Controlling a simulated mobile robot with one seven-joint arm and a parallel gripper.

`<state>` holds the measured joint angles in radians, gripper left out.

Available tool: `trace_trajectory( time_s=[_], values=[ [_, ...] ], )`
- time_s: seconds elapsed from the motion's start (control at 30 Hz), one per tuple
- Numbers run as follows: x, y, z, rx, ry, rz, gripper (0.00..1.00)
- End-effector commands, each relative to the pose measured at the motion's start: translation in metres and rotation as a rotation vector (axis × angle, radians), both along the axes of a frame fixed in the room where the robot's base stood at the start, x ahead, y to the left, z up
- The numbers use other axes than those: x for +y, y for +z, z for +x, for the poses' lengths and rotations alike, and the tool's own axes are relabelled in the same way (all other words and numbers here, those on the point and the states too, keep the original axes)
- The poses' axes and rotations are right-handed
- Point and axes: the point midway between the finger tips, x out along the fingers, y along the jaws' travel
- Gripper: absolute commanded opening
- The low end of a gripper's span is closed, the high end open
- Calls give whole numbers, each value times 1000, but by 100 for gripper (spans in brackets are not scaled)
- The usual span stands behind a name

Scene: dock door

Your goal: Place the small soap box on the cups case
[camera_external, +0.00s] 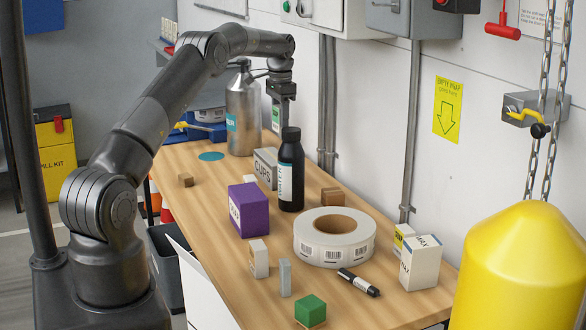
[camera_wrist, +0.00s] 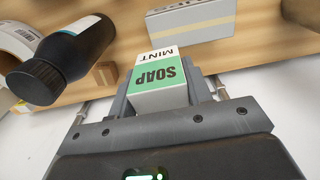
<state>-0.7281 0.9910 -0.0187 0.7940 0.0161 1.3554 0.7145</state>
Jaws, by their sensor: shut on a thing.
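My gripper (camera_external: 282,97) is shut on the small soap box (camera_external: 276,118), above the back part of the bench. In the wrist view the soap box (camera_wrist: 163,78) is white and green, reads SOAP MINT, and sits between the fingers (camera_wrist: 168,92). The cups case (camera_external: 265,168) is a grey box marked CUPS, standing on the bench below the gripper, partly hidden by the black bottle. A grey box, likely the cups case (camera_wrist: 191,19), shows beyond the soap box in the wrist view, apart from it.
A black water bottle (camera_external: 291,172) stands right beside the cups case. A silver bottle (camera_external: 243,112) stands behind it. A purple box (camera_external: 249,209), tape roll (camera_external: 334,238), wax box (camera_external: 421,263) and green block (camera_external: 310,311) are nearer. The wall runs along the right.

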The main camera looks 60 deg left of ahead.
Motion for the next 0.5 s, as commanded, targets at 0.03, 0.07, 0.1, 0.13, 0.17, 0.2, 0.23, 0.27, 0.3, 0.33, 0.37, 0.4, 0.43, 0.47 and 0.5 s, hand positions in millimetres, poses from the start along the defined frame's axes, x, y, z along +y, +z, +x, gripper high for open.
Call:
trace_trajectory(
  time_s=[0.03, 0.07, 0.1, 0.13, 0.17, 0.2, 0.23, 0.27, 0.3, 0.33, 0.37, 0.4, 0.43, 0.47, 0.5],
  values=[
    [0, -8, 0, 2, 0, -2, 21],
    [0, -12, 0, 3, 0, -3, 21],
    [-1, -19, 0, 4, 0, -3, 21],
    [0, -25, 0, 3, 0, -3, 21],
    [0, -30, 0, 3, 0, -3, 21],
    [0, -37, 0, 3, 0, -3, 21],
    [0, -40, 0, 2, 0, -2, 21],
    [0, -43, 0, 1, 0, -1, 21],
    [0, -47, 0, 1, 0, -1, 21],
    [0, -49, 0, 1, 0, -1, 21],
    [0, -52, 0, 1, 0, -1, 21],
    [0, -57, 0, 1, 0, -1, 21],
    [0, -61, 0, 2, 0, -2, 21],
    [-1, -67, -1, 3, 0, -3, 21],
    [-1, -74, -1, 3, 0, -3, 21]
  ],
)
